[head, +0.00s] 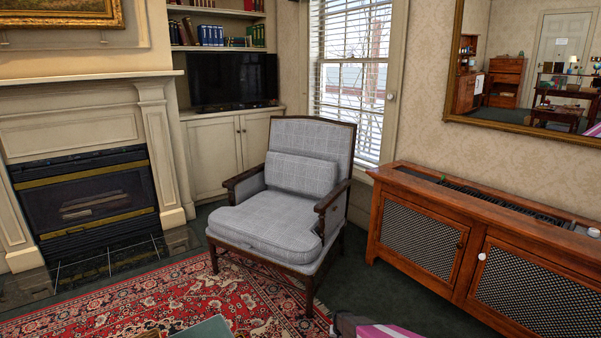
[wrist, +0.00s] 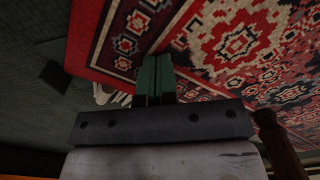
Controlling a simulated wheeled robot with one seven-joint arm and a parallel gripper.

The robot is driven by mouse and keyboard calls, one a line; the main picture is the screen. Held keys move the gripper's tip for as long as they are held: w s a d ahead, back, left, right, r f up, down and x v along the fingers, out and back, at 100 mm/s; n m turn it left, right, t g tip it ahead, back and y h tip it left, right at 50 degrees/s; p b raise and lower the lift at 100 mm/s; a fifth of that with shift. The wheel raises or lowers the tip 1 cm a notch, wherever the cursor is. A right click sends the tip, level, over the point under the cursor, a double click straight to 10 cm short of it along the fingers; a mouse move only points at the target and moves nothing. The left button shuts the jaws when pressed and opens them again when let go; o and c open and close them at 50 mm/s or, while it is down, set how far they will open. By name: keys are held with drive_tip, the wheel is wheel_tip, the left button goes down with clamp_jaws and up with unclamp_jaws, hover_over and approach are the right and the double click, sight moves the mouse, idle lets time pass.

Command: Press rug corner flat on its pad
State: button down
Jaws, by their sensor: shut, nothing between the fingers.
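The red patterned rug (head: 120,300) lies on the dark green floor in front of the chair. In the wrist view the rug (wrist: 245,45) fills the upper right, and its plain red border narrows to a corner (wrist: 82,62) at the left. Pale fringe (wrist: 104,94) shows along the edge below that corner. A small dark square patch (wrist: 54,76), possibly the pad, lies on the floor left of the corner. My gripper (wrist: 157,62) is shut and empty, its fingers over the rug's edge, right of the corner. I cannot tell whether they touch it or whether the corner is raised.
A grey armchair (head: 288,180) stands on the rug's far edge; a wooden leg (wrist: 275,130) shows in the wrist view. A wooden cabinet (head: 480,245) is at the right. The fireplace (head: 85,190) is at the left. Floor between chair and cabinet is clear.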

drive_tip(key=shift+s+r, duration=0.65)
drive_tip(key=shift+s, duration=0.15)
wheel_tip(320, 180, up, 10)
drive_tip(key=shift+w, duration=0.35)
drive_tip(key=shift+r, duration=0.1)
